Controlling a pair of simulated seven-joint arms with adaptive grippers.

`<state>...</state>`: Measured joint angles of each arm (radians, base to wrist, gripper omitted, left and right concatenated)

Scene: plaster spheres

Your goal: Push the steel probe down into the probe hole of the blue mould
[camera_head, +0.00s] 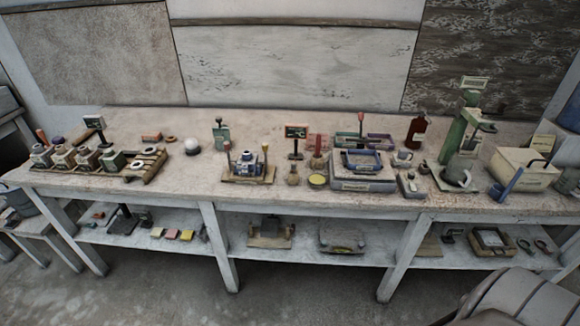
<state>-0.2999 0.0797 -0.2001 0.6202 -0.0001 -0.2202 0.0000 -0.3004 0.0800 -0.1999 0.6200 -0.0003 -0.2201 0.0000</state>
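A small blue mould (247,164) stands on a wooden tray (236,179) near the front middle of the bench. Its top has a round dark opening. Two upright rods with coloured knobs stand at its sides, the left one (228,153) with a red knob and the right one (265,154) with a yellow one. I cannot make out a steel probe or the probe hole at this size. Neither of my grippers is in view.
A wooden rack (152,171) with several pale moulds stands at the left of the bench (200,196). A white sphere (192,143) sits behind. A grey unit with a blue frame (359,161) stands right of the tray. A green press (455,137) is farther right.

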